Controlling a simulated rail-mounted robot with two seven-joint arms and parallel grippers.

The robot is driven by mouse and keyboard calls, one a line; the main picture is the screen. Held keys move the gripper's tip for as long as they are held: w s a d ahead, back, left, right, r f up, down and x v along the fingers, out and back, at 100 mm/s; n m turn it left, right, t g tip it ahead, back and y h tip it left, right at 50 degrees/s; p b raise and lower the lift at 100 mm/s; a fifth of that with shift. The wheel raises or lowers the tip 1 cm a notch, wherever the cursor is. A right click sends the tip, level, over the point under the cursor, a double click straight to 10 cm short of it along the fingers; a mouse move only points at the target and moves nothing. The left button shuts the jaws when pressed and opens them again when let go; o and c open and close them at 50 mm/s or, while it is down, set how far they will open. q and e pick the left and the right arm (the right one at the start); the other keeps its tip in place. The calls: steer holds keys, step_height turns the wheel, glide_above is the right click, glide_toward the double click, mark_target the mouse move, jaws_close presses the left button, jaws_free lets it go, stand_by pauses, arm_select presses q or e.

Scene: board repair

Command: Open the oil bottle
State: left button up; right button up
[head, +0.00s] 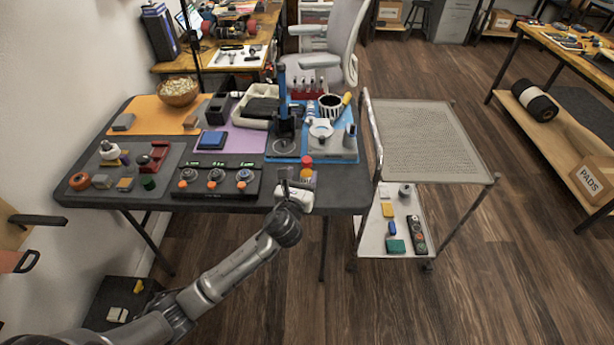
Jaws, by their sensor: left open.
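A small bottle with a red top and a yellow-orange body (307,173) stands near the front right of the dark work table; it looks like the oil bottle, though its label is too small to read. Its red cap (307,161) is on top. My left gripper (294,181) is open at the table's front edge, just left of and in front of this bottle. My right gripper is not in view.
A black box with several dials (217,181) lies left of the gripper. A blue mat (270,157) with a dark upright stand (285,125) is behind it. A grey mat (75,187) holds small parts at left. A mesh-topped cart (425,140) stands close on the right.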

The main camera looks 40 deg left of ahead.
mark_target(306, 166)
arm_select(q)
steer(key=shift+x, duration=1.35)
steer(key=shift+b+x, duration=1.3)
steer(key=shift+x, duration=1.25)
steer(key=shift+f, duration=0.1)
steer(key=shift+c, duration=0.3)
jaws_close()
